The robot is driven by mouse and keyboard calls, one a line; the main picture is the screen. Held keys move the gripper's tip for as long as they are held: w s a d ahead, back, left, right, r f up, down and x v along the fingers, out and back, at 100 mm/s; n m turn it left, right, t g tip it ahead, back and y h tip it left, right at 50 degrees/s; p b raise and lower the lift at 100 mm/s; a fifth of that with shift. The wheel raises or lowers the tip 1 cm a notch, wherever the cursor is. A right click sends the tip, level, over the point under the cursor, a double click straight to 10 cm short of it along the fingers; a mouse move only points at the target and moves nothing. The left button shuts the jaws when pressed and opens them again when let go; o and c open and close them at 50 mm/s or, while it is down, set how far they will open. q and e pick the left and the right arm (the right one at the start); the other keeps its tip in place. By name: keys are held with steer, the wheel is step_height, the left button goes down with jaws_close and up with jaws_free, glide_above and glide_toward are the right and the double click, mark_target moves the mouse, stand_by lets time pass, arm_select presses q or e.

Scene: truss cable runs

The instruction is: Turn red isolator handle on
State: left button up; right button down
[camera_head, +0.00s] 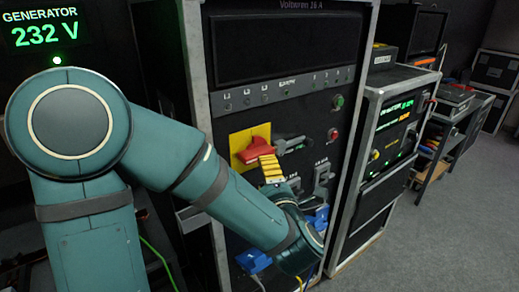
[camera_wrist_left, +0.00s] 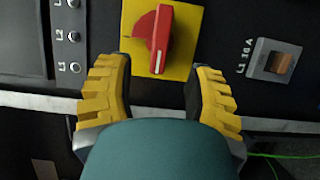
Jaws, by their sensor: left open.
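The red isolator handle (camera_head: 256,150) sits on a yellow square plate (camera_head: 238,138) on the front of the rack panel. In the head view its grip lies roughly sideways. In the left wrist view the red handle (camera_wrist_left: 158,38) is ahead, its long grip running up and down the picture. My left gripper (camera_head: 277,156) is open at the handle. In the left wrist view its yellow-padded fingers (camera_wrist_left: 157,70) are spread on either side of the handle's near end, with gaps visible on both sides. I cannot tell whether the tips reach its depth. My right gripper is not in view.
Breaker switches (camera_head: 322,175) sit right of and below the handle; one labelled L1 16 A (camera_wrist_left: 274,60) shows in the wrist view. Green (camera_head: 338,102) and red (camera_head: 333,134) buttons are at right. Blue connectors (camera_head: 253,260) are below. A generator display (camera_head: 40,33) reads 232 V.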

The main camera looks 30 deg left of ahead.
mark_target(259, 153)
arm_select(q)
steer(key=x, duration=0.8)
steer(key=shift+f, duration=0.1)
steer(key=shift+d, duration=0.1)
jaws_close()
